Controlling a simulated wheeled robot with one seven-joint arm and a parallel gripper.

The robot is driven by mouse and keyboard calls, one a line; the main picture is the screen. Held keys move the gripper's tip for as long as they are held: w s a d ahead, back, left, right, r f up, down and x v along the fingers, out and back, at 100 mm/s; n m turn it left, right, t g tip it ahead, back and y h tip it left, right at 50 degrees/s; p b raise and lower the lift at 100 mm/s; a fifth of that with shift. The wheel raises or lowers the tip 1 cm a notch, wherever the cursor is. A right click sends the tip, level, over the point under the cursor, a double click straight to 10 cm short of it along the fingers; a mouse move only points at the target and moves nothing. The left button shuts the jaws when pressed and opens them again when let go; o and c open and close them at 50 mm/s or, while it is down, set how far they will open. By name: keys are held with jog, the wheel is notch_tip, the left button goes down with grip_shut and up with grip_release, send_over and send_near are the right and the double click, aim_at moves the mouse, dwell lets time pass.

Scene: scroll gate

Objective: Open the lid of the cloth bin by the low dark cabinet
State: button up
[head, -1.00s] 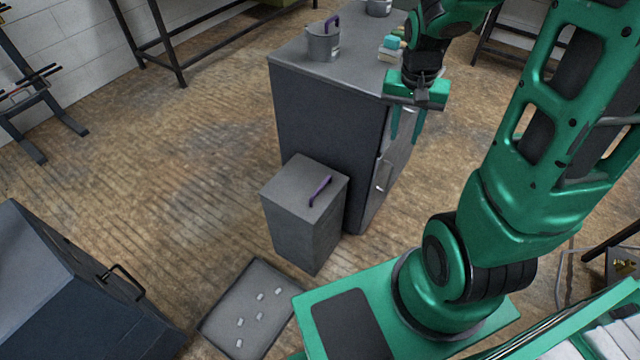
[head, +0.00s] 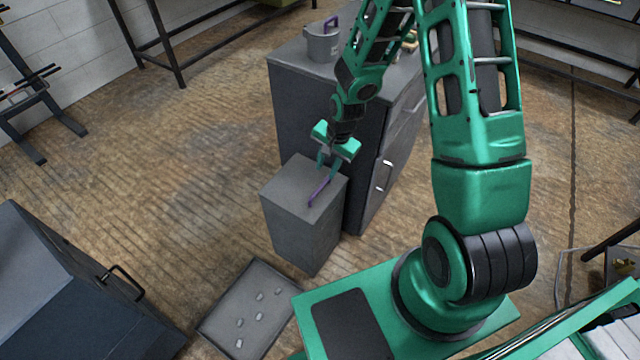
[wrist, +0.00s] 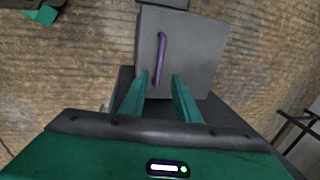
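The cloth bin (head: 302,228) is a grey upright box beside the low dark cabinet (head: 318,120). Its flat lid (head: 296,182) is closed, with a purple bar handle (head: 319,192) on top. My gripper (head: 326,172) is over the lid near the handle's far end, fingers pointing down. In the wrist view the fingers (wrist: 160,84) are apart, with the purple handle (wrist: 161,55) lying ahead between their lines and nothing held. The lid (wrist: 190,55) also shows there. I cannot tell the exact height of the fingertips above the lid.
A grey pot (head: 322,44) with a purple handle stands on the cabinet top. A shallow grey tray (head: 222,304) with several small pale pieces lies on the floor in front of the bin. A dark blue cabinet (head: 70,290) stands at left. The floor left of the bin is clear.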

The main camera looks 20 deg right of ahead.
aim_at(320, 187)
jog(key=f, duration=0.3)
jog(key=w+f, duration=0.1)
jog(key=f, duration=0.2)
jog(key=a+f, duration=0.1)
jog(key=f, duration=0.2)
jog(key=shift+w+f, duration=0.25)
jog(key=shift+f, duration=0.05)
